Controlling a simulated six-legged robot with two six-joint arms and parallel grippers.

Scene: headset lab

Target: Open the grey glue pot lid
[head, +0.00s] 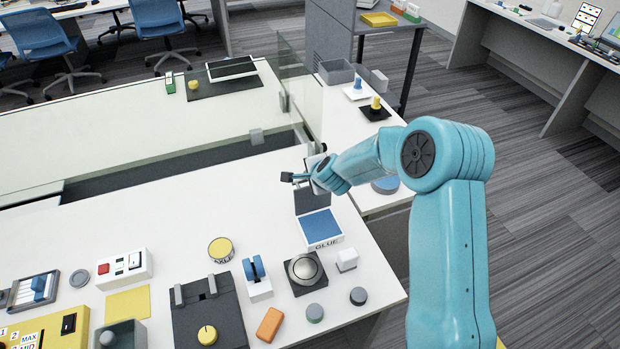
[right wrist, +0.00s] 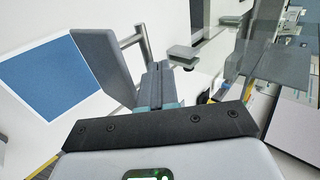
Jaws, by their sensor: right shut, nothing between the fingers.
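The glue pot is a white box with a blue square top face (head: 319,225) and the word GLUE on its front. Its blue face also shows in the right wrist view (right wrist: 48,78). The grey lid (head: 308,201) stands up, roughly upright, along the pot's back edge, so the blue face is uncovered. In the right wrist view the lid (right wrist: 100,50) is a tilted grey panel with a metal bar at its side. My right gripper (head: 289,177) is shut and empty, just behind and above the lid. Whether it touches the lid is unclear. My left gripper is not in view.
A clear panel (head: 298,90) rises behind my gripper. Bare white tabletop lies left of the pot.

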